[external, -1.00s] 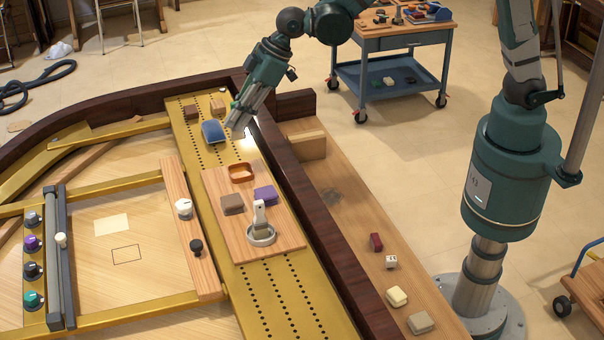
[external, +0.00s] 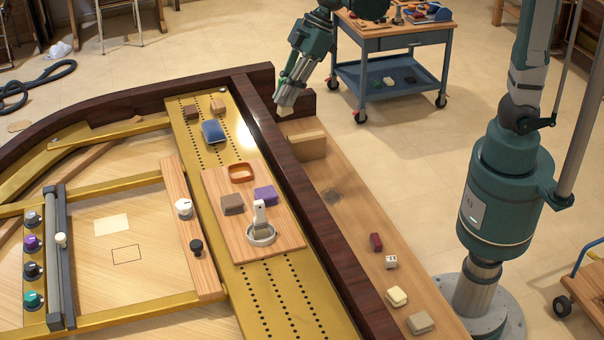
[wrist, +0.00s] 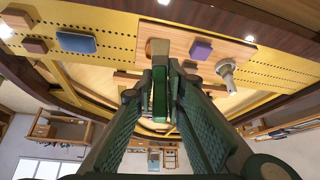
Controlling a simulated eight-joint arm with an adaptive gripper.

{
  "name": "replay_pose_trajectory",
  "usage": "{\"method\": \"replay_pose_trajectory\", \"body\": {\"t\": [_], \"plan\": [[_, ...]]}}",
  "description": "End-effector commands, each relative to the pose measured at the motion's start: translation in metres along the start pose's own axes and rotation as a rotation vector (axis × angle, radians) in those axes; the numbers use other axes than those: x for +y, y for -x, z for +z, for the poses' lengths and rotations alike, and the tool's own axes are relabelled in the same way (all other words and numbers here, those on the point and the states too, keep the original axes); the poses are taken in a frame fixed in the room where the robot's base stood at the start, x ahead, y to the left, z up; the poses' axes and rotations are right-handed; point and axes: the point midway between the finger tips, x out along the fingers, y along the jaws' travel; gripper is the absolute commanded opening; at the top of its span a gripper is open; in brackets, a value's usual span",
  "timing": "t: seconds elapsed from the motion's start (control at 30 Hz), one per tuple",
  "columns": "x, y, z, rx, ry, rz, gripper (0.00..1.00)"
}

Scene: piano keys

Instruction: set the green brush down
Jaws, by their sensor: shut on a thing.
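The green brush (wrist: 160,92) is between my fingertips, its narrow green body showing in the wrist view. In the external view a pale end (external: 287,97), which looks like its bristles, sticks out below my gripper (external: 291,83). My gripper is shut on it, and the fingers hide much of it. The gripper points down over the far end of the dark wooden rim, near a dark block. I cannot tell how far the pale end is above the surface.
A blue block (external: 213,131) lies on the gold strip. A wooden shelf (external: 350,218) right of the rim has bare room and several small blocks.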

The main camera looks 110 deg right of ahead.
Motion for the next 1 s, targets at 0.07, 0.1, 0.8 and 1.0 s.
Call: {"method": "replay_pose_trajectory", "body": {"t": [0.07,0.1,0.8,1.0], "plan": [[-0.003,0.003,0.015,0.002,0.015,-0.010,0.00],[-0.005,0.006,0.020,0.003,0.022,-0.015,0.00],[-0.035,0.043,0.090,0.027,0.137,-0.086,0.00],[-0.039,0.043,0.100,0.032,0.152,-0.094,0.00]]}}
